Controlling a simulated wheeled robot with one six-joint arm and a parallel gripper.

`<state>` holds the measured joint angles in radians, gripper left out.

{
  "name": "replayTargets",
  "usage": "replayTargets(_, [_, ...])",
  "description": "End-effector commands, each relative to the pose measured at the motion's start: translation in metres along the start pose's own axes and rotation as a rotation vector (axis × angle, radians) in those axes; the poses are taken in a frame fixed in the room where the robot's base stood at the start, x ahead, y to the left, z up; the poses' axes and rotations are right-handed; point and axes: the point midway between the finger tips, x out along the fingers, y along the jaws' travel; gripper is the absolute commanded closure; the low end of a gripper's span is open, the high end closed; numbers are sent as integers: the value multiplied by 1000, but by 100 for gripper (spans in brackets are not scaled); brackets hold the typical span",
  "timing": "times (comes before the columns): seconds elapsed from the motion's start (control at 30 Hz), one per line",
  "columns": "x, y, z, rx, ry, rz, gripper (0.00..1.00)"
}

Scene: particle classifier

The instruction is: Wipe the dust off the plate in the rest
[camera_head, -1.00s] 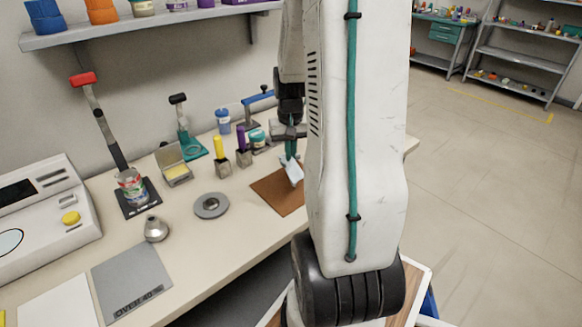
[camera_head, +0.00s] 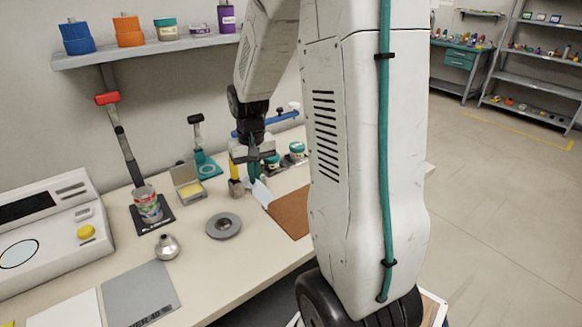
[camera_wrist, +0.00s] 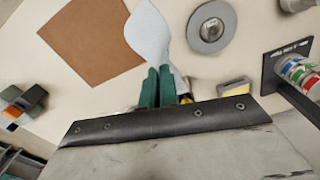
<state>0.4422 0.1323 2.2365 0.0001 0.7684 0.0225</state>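My gripper (camera_head: 254,168) is shut on a pale blue-white wipe (camera_head: 262,192), which hangs from its green fingertips above the bench. In the wrist view the wipe (camera_wrist: 148,35) sticks out past the green fingers (camera_wrist: 160,86). A round grey disc with a raised, darker centre (camera_head: 224,226) lies on the bench, left of the wipe and nearer the camera. It seems to be the plate in its rest. The disc (camera_wrist: 211,27) is at the top of the wrist view, apart from the wipe. Dust on it is too small to make out.
A brown mat (camera_head: 290,213) lies right of the wipe. A metal funnel-like piece (camera_head: 167,247), a can (camera_head: 148,206) and an open box with yellow inside (camera_head: 188,188) stand left. A yellow-handled tool (camera_head: 235,170) is close behind my gripper. A shelf (camera_head: 150,50) hangs above.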

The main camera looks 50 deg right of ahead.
Motion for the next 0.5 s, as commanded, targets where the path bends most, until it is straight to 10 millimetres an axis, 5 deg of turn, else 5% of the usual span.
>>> replayTargets(0.1, [0,-53,9,-22,-1,0,100])
replayTargets(0.23, [0,-94,21,27,-3,0,100])
replayTargets(0.5, [5,-100,26,230,-6,1,100])
